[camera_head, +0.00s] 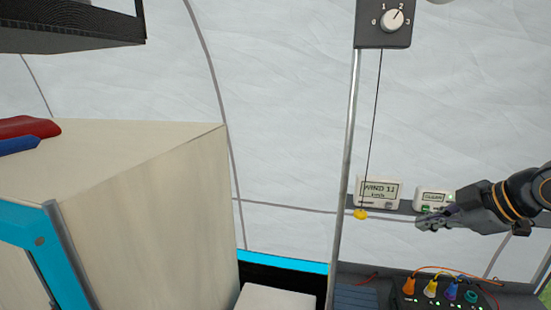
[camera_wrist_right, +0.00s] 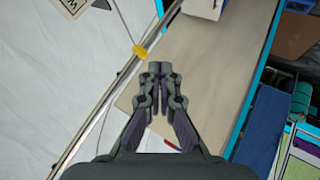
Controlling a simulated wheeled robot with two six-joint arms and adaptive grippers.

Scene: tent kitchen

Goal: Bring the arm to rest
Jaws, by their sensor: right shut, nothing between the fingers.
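My right gripper (camera_head: 428,222) reaches in from the right edge in the head view. Its fingers are shut and hold nothing. It is in front of the white box marked CLEAN (camera_head: 434,200), to the right of the yellow pull knob (camera_head: 360,214) on its cord. In the right wrist view the closed fingertips (camera_wrist_right: 159,70) point up the picture, with the yellow knob (camera_wrist_right: 140,51) beyond them to the upper left. I cannot tell whether the fingers touch anything. My left gripper is not in view.
A dial box (camera_head: 384,22) hangs above the cord. A WIND display (camera_head: 378,191) stands on a shelf beside the knob. Below is a panel with coloured plugs (camera_head: 432,288). A pale wooden cabinet (camera_head: 150,200) fills the left, with red and blue items (camera_head: 22,135) on top.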

